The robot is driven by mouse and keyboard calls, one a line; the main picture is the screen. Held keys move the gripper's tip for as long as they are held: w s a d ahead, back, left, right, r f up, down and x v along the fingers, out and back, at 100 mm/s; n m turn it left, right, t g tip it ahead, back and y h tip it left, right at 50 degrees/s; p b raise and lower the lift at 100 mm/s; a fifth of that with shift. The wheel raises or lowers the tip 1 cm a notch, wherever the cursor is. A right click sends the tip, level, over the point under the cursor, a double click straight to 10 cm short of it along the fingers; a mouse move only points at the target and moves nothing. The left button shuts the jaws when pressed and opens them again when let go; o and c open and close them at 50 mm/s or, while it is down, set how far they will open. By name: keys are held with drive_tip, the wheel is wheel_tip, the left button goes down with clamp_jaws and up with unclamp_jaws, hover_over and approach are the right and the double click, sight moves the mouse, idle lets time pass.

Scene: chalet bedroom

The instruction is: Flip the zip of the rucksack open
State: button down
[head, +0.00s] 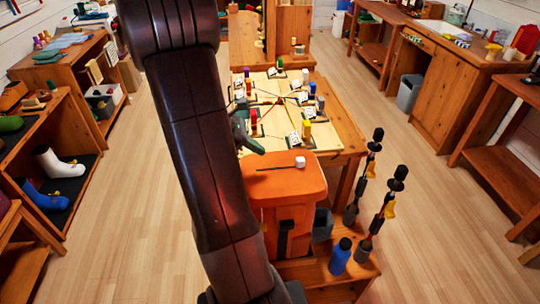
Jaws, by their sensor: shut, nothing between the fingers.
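The orange rucksack (285,192) stands upright on a low wooden bench, right of my arm. A thin dark strip (275,166), which looks like the zip, runs across its top. A small white block (300,162) sits at the strip's right end. I cannot tell whether the zip is open. A dark grey-green tapered tip (250,140) shows from behind my arm and appears to be my gripper. It looks shut and empty, close to the rucksack's upper left edge. I cannot tell if it touches. My arm hides the rucksack's left side and most of my gripper.
A wooden table (345,138) with a pale board and small coloured pieces stands behind the rucksack. A blue bottle (340,257) and two dark poles (383,215) stand to its right. Shelves line both sides. The floor (440,225) at right is clear.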

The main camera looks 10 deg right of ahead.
drive_tip(key=shift+v, duration=1.25)
drive_tip(key=shift+d+f, duration=0.1)
drive_tip(key=shift+f, duration=0.05)
